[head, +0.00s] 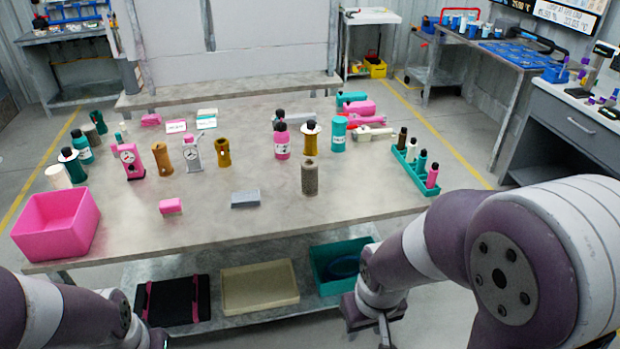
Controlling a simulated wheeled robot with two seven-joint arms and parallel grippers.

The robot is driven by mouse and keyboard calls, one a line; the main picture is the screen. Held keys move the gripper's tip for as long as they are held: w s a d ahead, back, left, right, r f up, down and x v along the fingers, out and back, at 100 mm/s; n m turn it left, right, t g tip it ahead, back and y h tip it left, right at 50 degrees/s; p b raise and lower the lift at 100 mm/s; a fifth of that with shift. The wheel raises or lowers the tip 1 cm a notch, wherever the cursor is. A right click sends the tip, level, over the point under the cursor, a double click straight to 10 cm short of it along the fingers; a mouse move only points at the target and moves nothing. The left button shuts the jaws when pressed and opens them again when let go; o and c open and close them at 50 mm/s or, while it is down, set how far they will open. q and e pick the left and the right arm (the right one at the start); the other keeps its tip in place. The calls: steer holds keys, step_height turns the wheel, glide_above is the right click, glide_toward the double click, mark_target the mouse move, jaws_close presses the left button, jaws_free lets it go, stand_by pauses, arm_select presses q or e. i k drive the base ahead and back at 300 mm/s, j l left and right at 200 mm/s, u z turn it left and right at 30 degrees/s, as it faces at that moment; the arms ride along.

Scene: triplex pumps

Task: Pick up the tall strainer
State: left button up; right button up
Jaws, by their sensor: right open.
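A tall grey-brown cylinder with a speckled, mesh-like surface, which looks like the tall strainer (310,178), stands upright near the middle of the grey table (270,222). Nothing touches it. My right gripper (383,330) is low at the bottom of the view, in front of the table edge and below the tabletop, well apart from the strainer. It is open, and its fingers are small and partly cut off. My left arm shows at the bottom left, but its gripper is out of view.
Bottles, including a pink one (282,144), stand behind the strainer. A grey block (245,200) and a pink block (171,206) lie to its left. A pink bin (57,224) sits at the left, a teal rack (416,168) at the right. The front tabletop is clear.

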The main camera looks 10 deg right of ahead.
mark_target(309, 165)
steer(key=i+z, duration=0.1)
steer(key=z, duration=1.1)
steer(key=i+j+z, duration=0.25)
steer(key=j, duration=0.15)
steer(key=j+z, duration=0.3)
steer(key=i+j+z, duration=0.25)
steer(key=j, duration=0.3)
steer(key=j+z, duration=0.25)
steer(key=j, duration=0.45)
